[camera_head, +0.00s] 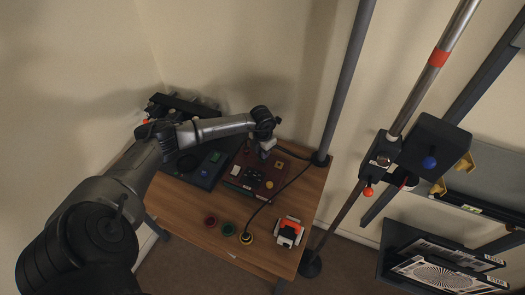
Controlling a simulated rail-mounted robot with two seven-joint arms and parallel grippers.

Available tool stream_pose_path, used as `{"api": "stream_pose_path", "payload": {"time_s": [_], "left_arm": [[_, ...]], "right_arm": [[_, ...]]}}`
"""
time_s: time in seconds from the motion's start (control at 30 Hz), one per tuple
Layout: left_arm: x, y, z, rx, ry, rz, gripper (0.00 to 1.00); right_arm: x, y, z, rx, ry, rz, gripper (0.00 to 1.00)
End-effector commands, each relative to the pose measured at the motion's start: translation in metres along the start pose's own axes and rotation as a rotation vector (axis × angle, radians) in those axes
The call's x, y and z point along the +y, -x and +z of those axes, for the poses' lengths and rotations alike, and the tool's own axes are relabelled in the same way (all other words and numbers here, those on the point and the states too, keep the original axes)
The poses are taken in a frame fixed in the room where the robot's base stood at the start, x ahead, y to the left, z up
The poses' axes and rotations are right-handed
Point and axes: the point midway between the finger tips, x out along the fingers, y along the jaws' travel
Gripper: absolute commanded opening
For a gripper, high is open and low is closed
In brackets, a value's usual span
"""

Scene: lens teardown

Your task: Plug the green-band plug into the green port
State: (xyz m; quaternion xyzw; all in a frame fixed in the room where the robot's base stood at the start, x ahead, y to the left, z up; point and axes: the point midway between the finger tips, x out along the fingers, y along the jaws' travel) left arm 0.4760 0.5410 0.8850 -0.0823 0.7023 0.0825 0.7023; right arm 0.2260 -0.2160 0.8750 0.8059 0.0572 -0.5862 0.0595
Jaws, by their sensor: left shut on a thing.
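My left arm reaches in from the left over the wooden table. Its gripper (267,146) is shut, pointing down above the back edge of a dark red board (240,174). It appears to hold a small plug, mostly hidden by the fingers; I cannot make out its band. A black cable loops from near the gripper to a yellow ring (246,238) at the table's front. A green ring (228,229) and a red ring (210,221) sit beside it. Small coloured parts lie on the board; I cannot tell which is the green port. My right gripper is not in view.
A dark box with a green patch (214,157) stands left of the board. An orange and white block (289,232) lies at the table's front right. A grey pole (347,80) rises at the table's right edge. The wooden table (183,204) is bare at front left.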

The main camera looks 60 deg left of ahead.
Motion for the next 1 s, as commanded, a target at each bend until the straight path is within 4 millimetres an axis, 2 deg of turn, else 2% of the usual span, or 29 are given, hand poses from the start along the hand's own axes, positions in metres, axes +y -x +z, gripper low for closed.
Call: {"api": "stream_pose_path", "payload": {"time_s": [0.5, 0.53, 0.83, 1.0], "left_arm": [[-0.0002, -0.0106, 0.0001, 0.000, 0.000, 0.000, 0.03], [-0.0002, -0.0104, 0.0001, 0.000, 0.000, 0.000, 0.25], [-0.0002, -0.0099, 0.0001, 0.000, 0.000, 0.000, 0.53], [-0.0002, -0.0099, 0.0000, 0.000, 0.000, 0.000, 0.53]], "right_arm": [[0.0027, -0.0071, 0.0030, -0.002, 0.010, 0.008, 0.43], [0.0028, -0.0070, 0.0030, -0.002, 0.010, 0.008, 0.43], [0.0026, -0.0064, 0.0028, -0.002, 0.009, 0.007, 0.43], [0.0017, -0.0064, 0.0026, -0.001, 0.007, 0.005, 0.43]]}}
